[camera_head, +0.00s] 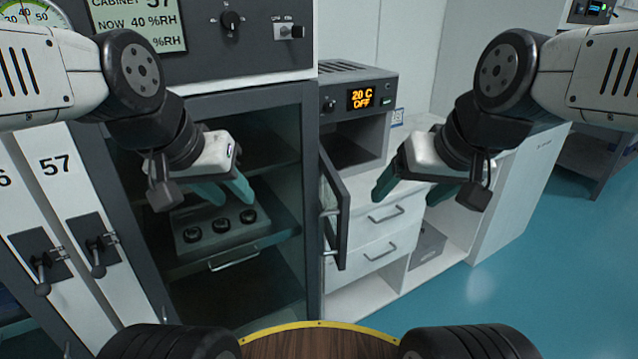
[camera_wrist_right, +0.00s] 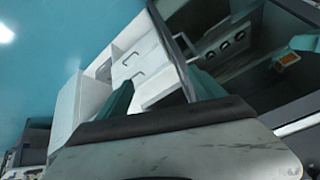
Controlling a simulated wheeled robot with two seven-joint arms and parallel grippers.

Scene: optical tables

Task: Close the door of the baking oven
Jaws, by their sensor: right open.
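The baking oven (camera_head: 385,80) is a dark grey box with an orange display reading 20 C OFF. It sits on a white drawer unit in the middle of the head view. Its front is open. Its dark-framed door (camera_head: 343,195) hangs from the oven's left side, swung out toward me and seen nearly edge-on, with a pale handle on its left face. My right gripper (camera_head: 406,197) is open and empty, right of the door and in front of the drawers. My left gripper (camera_head: 236,194) is open and empty, left of the door, before the dark cabinet.
The tall humidity cabinet (camera_head: 312,150) stands left of the oven, holding a tray with three black knobs (camera_head: 215,235). White drawers (camera_head: 385,215) lie below the oven. A white panel closes off the right side. The blue floor (camera_head: 500,275) is clear at the lower right.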

